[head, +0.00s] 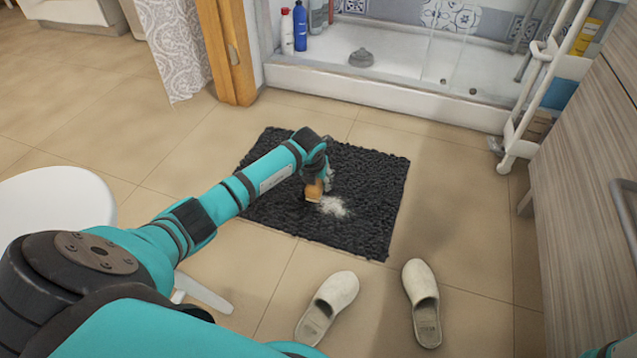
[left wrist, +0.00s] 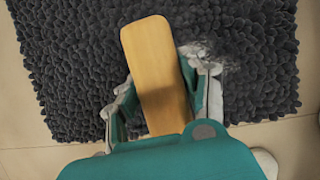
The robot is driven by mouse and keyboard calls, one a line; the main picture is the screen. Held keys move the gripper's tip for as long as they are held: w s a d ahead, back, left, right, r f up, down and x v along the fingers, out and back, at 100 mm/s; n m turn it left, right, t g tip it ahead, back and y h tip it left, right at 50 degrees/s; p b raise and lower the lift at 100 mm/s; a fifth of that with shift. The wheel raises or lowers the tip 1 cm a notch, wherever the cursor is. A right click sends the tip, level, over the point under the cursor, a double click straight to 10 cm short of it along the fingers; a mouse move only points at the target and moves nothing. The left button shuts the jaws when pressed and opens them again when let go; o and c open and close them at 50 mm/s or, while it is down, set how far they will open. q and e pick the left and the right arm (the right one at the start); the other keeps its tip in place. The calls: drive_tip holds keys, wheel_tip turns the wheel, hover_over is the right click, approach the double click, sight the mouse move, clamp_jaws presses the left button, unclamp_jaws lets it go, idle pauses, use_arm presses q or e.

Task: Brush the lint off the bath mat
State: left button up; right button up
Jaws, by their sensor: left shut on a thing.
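The dark grey shaggy bath mat (head: 375,180) lies on the tiled floor in the middle of the head view; it also fills the top of the left wrist view (left wrist: 70,75). A patch of white lint (head: 333,207) lies on it near its front. In the left wrist view a greyish wispy patch (left wrist: 222,48) shows right of the brush. My left gripper (head: 322,182) is over the mat, shut on a wooden brush (head: 314,191), just left of the lint. The brush's flat back (left wrist: 155,65) faces the wrist camera. Its bristles are hidden. My right gripper is not in view.
Two pale slippers (head: 329,305) (head: 422,300) stand on the floor in front of the mat. A white round stool (head: 55,215) is at the left. A shower tray (head: 400,85) with bottles is behind, a white rack (head: 545,90) and wooden cabinet (head: 590,190) at right.

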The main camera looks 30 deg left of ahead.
use_arm(q)
drive_tip(key=b, duration=0.5)
hover_over(319, 207)
drive_tip(key=shift+a+f, duration=0.15)
drive_tip(key=shift+f, duration=2.7)
drive_tip(key=shift+f+b, duration=0.75)
drive_tip(key=shift+f, duration=0.3)
drive_tip(key=shift+f, duration=0.5)
